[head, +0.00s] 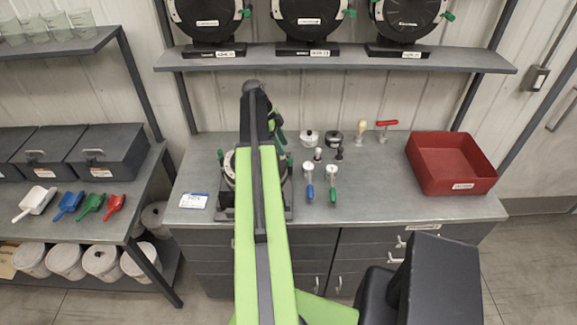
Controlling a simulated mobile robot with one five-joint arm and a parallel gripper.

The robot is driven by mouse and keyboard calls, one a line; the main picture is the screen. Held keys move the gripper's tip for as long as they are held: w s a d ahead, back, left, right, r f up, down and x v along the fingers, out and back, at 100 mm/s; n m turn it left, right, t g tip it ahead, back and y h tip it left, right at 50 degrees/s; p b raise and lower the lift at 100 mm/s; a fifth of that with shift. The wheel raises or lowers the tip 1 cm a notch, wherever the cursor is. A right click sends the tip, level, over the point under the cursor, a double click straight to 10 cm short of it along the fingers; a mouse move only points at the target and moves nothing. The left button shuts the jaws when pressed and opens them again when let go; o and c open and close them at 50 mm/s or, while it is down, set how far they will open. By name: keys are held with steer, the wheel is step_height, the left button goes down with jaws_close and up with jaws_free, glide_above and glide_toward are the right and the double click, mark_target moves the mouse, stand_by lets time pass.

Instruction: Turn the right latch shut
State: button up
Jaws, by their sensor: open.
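The seed meter (229,168) lies on the bench, mostly hidden behind my own green arm. Parts of its round rim and dark base (222,208) show on either side of the arm. A green latch (220,155) shows at its left edge. A green piece (281,138) shows at its upper right; I cannot tell whether it is the right latch, nor how that latch is turned. My gripper (275,122) is a small dark shape above the meter's far right side, partly hidden by my arm. It is open, and no held thing shows.
A red bin (452,163) stands at the bench's right. Blue-handled (309,182) and green-handled (332,184) tools lie right of the meter, with several small parts behind. A label card (193,201) lies left. A shelf (340,60) with three meters runs above.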

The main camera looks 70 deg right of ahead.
mark_target(290, 159)
steer(key=b+x, duration=0.4)
steer(key=x, duration=0.2)
steer(key=shift+w+f, duration=0.1)
steer(key=shift+f, duration=0.1)
steer(key=shift+s+f+b, duration=0.25)
steer(key=shift+f+b, duration=0.05)
steer(key=shift+b, duration=0.2)
steer(key=shift+r, duration=0.1)
